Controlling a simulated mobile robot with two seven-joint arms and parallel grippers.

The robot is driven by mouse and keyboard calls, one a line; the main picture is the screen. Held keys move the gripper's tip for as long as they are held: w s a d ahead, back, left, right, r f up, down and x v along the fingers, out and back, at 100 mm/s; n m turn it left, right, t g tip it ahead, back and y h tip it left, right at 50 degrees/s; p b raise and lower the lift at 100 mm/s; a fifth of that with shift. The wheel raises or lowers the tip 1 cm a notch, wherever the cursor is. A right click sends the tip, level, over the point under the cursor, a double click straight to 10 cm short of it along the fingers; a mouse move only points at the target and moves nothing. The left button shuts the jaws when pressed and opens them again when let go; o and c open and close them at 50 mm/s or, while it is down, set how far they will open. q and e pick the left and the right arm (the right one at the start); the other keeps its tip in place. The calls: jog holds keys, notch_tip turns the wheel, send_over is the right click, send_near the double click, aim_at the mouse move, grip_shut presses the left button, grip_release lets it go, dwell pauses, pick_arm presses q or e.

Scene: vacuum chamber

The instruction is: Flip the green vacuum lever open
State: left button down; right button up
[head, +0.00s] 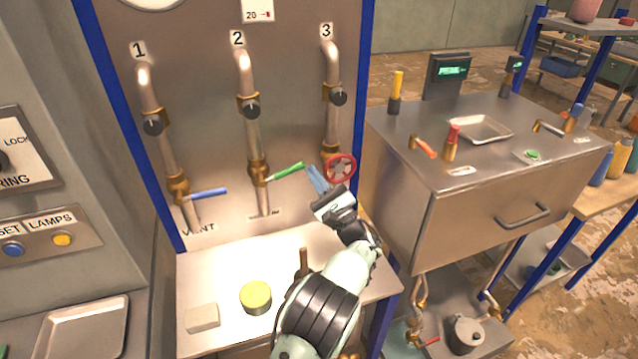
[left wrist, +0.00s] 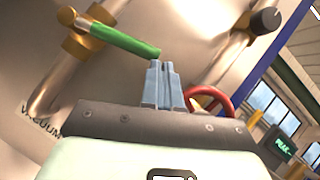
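The green vacuum lever (head: 286,172) sits on the brass valve of pipe 2 and points right and slightly up in the head view. In the left wrist view the green lever (left wrist: 118,37) comes in from the upper left, and its free end is at the fingertips. My left gripper (head: 314,176) is just right of that free end. Its two blue-grey fingers (left wrist: 165,66) are together with nothing visible between them. I cannot tell whether they touch the lever. My right gripper is not in view.
A red handwheel (head: 340,168) on pipe 3 is close to the right of my left gripper. A blue lever (head: 205,193) is on pipe 1. Below, a shelf (head: 225,280) holds a yellow-topped tin (head: 256,297) and a pale block (head: 202,318). A steel cabinet (head: 475,225) stands right.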

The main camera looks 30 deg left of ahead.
pick_arm(q)
jog(key=s+a+r+n+g+h+b, duration=0.1)
jog(key=s+a+r+n+g+h, duration=0.2)
jog(key=r+n, duration=0.2)
jog(key=s+a+r+n+g+h, duration=0.2)
jog(key=r+n, duration=0.4)
jog(key=n, duration=0.5)
jog(key=shift+s+a+r+g+h+b, duration=0.2)
jog(key=shift+s+a+g+h+b, duration=0.35)
jog(key=shift+s+g, duration=0.55)
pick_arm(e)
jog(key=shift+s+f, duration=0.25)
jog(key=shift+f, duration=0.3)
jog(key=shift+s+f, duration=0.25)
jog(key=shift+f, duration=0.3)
pick_arm(q)
jog(key=shift+a, duration=0.1)
